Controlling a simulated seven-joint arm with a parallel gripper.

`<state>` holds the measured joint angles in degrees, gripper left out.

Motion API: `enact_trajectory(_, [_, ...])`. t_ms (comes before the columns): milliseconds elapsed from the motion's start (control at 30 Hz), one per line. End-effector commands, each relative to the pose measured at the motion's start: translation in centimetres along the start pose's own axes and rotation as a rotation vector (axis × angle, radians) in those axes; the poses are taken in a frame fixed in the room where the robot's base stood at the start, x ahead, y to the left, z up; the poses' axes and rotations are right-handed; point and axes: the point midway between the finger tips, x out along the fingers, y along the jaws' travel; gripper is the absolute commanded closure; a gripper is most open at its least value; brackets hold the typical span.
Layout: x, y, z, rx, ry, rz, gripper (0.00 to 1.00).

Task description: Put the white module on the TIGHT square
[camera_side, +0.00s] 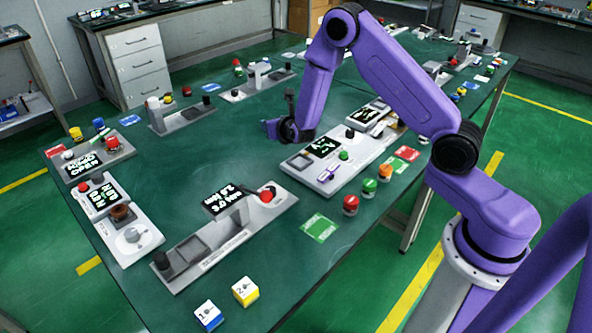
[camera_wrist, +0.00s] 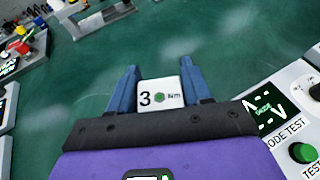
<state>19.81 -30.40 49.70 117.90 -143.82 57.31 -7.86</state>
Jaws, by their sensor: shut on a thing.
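The white module (camera_wrist: 160,94), marked "3 Nm" with a green hexagon, sits between the two blue fingers of my gripper (camera_wrist: 160,88), which is shut on it in the wrist view. In the side view my gripper (camera_side: 272,128) is over bare table at the centre, behind the long white panel; I cannot make out the module there. A green square (camera_side: 320,227) and a red square (camera_side: 407,153) lie flat on the table; their lettering is too small to read, so I cannot tell which is TIGHT.
A blue-sided cube (camera_side: 208,316) marked 1 and a yellow-sided cube (camera_side: 245,291) marked 2 stand at the front edge. A device with a tilted display (camera_side: 228,200) stands at centre front. The long white panel (camera_side: 325,172) has buttons and screens. Green table left of my gripper is clear.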

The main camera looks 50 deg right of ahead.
Motion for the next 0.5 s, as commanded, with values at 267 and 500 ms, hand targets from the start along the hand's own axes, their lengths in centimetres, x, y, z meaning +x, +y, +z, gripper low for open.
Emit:
enact_trajectory(267, [-4.5, 2.4, -4.5, -0.028, 0.004, 0.057, 0.91])
enact_trajectory(500, [-9.2, 3.4, -8.1, -0.053, 0.003, 0.115, 0.91])
